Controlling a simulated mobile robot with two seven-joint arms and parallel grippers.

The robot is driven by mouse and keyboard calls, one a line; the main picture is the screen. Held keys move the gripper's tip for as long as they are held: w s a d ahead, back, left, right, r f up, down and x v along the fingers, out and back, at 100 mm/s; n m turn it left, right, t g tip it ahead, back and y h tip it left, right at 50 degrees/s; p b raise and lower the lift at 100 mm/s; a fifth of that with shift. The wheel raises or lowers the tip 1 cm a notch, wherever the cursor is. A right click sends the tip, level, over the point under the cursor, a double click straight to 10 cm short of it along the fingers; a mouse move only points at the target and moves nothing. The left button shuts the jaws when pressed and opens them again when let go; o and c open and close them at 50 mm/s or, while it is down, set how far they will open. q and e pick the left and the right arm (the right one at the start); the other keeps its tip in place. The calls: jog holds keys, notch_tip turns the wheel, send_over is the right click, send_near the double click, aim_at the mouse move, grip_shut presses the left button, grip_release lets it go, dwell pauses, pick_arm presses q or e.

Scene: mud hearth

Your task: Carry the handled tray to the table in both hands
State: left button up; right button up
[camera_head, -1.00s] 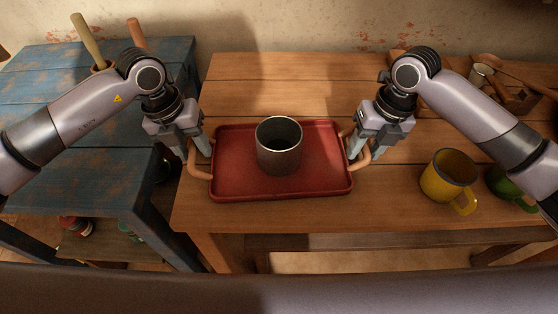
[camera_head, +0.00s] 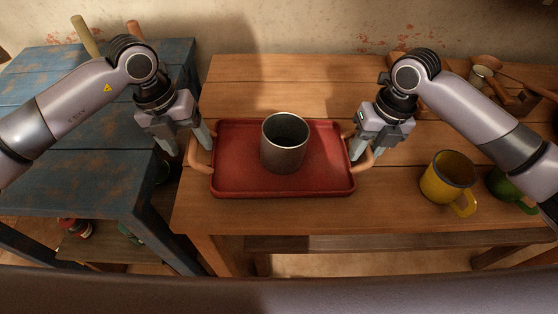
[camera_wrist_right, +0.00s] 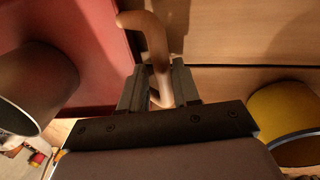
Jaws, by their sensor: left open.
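The red tray (camera_head: 235,180) lies on the wooden table with a dark metal mug (camera_head: 285,155) standing upright on it. Its left handle (camera_head: 196,158) is by my left gripper (camera_head: 191,147), which is open with its fingers spread; one finger is near the inner side of the handle. The right handle (camera_head: 363,160) is between the fingers of my right gripper (camera_head: 361,147), which look closed on it. In the right wrist view the handle (camera_wrist_right: 158,50) runs down between the fingers (camera_wrist_right: 160,90), and the tray (camera_wrist_right: 90,50) shows at left.
The wooden table (camera_head: 300,215) carries a yellow mug (camera_head: 447,178) and a green mug (camera_head: 510,185) right of the tray. Wooden items (camera_head: 515,95) stand at the back right. A blue table (camera_head: 60,130) adjoins at left. The table behind the tray is clear.

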jog(key=shift+a+r, duration=0.1)
jog(key=shift+a, duration=0.4)
jog(key=shift+d, duration=0.15)
pick_arm(q)
jog(key=r, duration=0.3)
jog(key=a+r, duration=0.1)
jog(key=r, duration=0.1)
jog(key=shift+r, duration=0.3)
pick_arm(e)
jog(key=o, duration=0.8)
jog(key=shift+d, duration=0.15)
pick_arm(q)
jog(key=shift+f, duration=0.1)
pick_arm(e)
jog(key=r, duration=0.4)
jog(key=d+r, duration=0.1)
jog(key=r, duration=0.7)
jog(key=shift+d, duration=0.4)
